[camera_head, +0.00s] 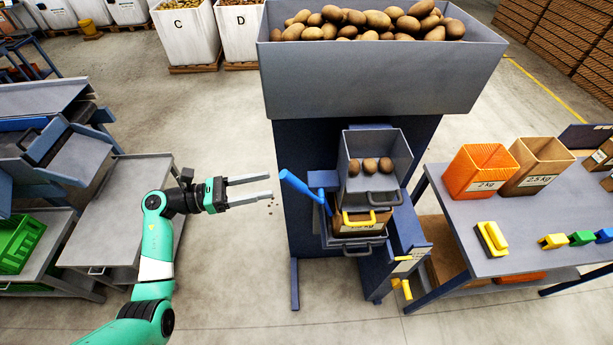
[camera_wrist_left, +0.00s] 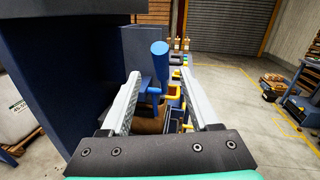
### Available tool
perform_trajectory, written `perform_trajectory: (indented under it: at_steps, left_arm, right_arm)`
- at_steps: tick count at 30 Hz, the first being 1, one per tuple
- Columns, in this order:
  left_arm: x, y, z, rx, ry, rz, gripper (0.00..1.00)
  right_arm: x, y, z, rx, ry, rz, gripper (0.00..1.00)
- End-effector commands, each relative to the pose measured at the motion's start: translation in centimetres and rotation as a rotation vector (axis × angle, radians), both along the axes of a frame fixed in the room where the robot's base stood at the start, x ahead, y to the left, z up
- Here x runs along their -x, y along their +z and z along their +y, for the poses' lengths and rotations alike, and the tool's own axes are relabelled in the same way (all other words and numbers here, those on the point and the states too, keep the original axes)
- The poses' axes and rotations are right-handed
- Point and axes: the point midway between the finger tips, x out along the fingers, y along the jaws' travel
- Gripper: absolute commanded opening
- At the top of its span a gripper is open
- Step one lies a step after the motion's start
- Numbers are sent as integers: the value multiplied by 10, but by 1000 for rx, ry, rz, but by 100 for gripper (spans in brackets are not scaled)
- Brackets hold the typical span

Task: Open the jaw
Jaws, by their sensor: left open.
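My left gripper (camera_head: 272,187) is open and empty. Its two grey fingers point right, toward the blue lever handle (camera_head: 302,189) on the grader, with a gap between the fingertips and the handle. In the left wrist view the blue handle (camera_wrist_left: 160,62) stands ahead, between the two spread fingers (camera_wrist_left: 162,100). The grader's hopper (camera_head: 380,80) is full of potatoes. Below it, a grey tray (camera_head: 346,160) holds 3 potatoes. My right gripper is in neither view.
A grey cart (camera_head: 120,205) stands at the left behind my arm. The floor between cart and grader is free apart from a few crumbs.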

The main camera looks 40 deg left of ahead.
Motion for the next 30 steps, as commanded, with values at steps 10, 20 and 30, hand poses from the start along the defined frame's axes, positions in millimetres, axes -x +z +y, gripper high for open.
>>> perform_trajectory:
  at_steps: [10,20,30]
  left_arm:
    - [-11,-8,-12,-15,-16,22,62]
    - [-69,-8,-53,-15,-16,20,62]
    - [-92,-9,-68,-14,-11,20,62]
  right_arm:
    - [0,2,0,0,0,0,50]
    - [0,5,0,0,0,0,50]
    - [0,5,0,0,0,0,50]
